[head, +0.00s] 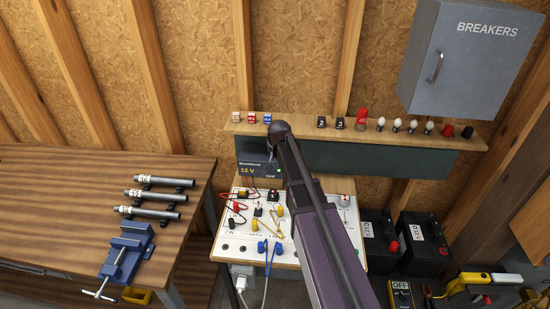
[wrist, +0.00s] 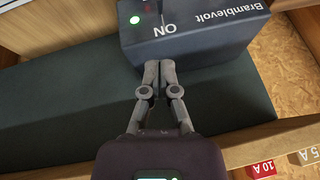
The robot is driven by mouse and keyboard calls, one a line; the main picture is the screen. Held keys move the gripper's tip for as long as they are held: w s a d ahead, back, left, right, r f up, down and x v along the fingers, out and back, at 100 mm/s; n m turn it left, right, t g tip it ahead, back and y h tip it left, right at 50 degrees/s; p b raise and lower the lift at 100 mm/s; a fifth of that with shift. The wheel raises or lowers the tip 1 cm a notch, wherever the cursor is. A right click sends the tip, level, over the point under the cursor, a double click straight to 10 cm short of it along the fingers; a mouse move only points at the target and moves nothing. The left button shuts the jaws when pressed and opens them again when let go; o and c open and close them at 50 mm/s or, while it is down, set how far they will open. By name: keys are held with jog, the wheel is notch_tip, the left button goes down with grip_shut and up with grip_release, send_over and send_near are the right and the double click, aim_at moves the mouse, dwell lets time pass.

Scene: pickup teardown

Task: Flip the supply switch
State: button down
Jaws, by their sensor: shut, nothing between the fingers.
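The supply (head: 250,163) is a dark box marked "Bramblevolt" with a 12 V display, standing at the back of the white panel board. An "OFF" label shows low on its front. The switch position cannot be told. My gripper (head: 270,151) is shut and empty in front of the supply's upper right side. In the wrist view its fingertips (wrist: 158,65) point at the supply's edge beside the "ON" label.
The white panel board (head: 232,259) carries clips, leads and small switches. A wooden shelf (head: 340,131) with blocks and bulbs runs behind. A workbench (head: 60,200) with a blue vise (head: 126,248) is left. Batteries (head: 420,240) stand right, under the breaker cabinet (head: 466,60).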

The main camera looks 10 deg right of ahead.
notch_tip(320, 180, down, 7)
jog(key=a+b, duration=0.1)
jog(key=b, duration=0.5)
jog(key=shift+w+r, duration=0.2)
jog(key=shift+a, duration=0.15)
jog(key=shift+s+a+f, duration=0.1)
jog(key=shift+a, duration=0.2)
